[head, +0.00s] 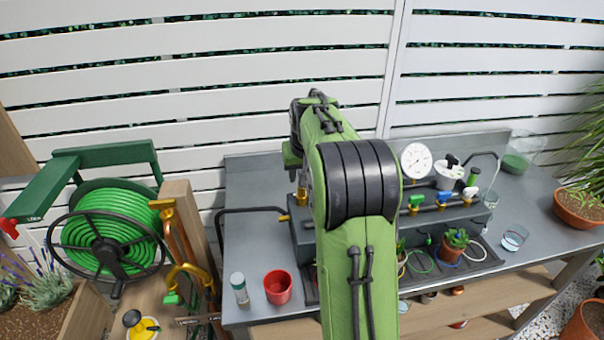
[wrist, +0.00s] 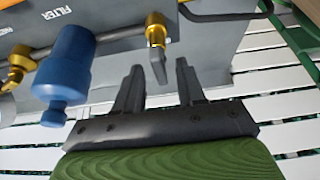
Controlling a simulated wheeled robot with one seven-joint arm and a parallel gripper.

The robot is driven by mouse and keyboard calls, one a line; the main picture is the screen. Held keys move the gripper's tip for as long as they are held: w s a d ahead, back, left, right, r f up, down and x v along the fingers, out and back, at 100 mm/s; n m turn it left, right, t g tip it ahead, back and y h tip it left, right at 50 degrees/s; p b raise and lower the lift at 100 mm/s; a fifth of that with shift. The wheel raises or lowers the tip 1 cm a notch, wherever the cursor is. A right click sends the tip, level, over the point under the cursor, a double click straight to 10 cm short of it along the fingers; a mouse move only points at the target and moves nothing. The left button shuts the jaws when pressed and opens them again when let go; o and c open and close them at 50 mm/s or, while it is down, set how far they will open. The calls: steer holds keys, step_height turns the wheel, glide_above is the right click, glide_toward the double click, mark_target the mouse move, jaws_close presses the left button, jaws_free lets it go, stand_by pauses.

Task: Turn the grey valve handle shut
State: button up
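The grey valve handle (wrist: 158,68) hangs from a brass valve (wrist: 155,32) on the grey panel in the wrist view. My gripper (wrist: 159,64) is open, its two dark fingers apart. The handle appears between the fingertips, one finger on each side, with visible gaps. I cannot tell how deep the tips reach. In the head view my arm covers much of the panel, and the grey handle cannot be made out. A brass fitting (head: 301,197) shows just left of my arm.
A blue filter body (wrist: 68,62) is left of the fingers in the wrist view. A red cup (head: 278,288) is on the bench's front left.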

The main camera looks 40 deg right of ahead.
steer(key=shift+c, duration=0.4)
jaws_close()
steer(key=shift+r+m, duration=0.1)
steer(key=shift+m, duration=0.2)
steer(key=m+g+h+p, duration=0.1)
steer(key=m+p, duration=0.1)
steer(key=m, duration=0.1)
steer(key=shift+w+a+r+p, duration=0.1)
steer(key=shift+a+p, duration=0.05)
steer(key=shift+p, duration=0.25)
steer(key=m+p, duration=0.1)
steer(key=m, duration=0.1)
steer(key=m+g+h+p, duration=0.1)
steer(key=m+p, duration=0.1)
steer(key=m, duration=0.1)
steer(key=shift+w+g, duration=0.1)
steer(key=shift+g, duration=0.2)
steer(key=m+g+p, duration=0.1)
steer(key=m+p, duration=0.1)
steer(key=m+g+p, duration=0.1)
steer(key=m+p, duration=0.2)
steer(key=shift+w, duration=0.15)
steer(key=m+g+p, duration=0.1)
steer(key=m+p, duration=0.2)
steer(key=m, duration=0.1)
steer(key=shift+w, duration=0.1)
steer(key=shift+m+g+p, duration=0.3)
steer(key=shift+p, duration=0.05)
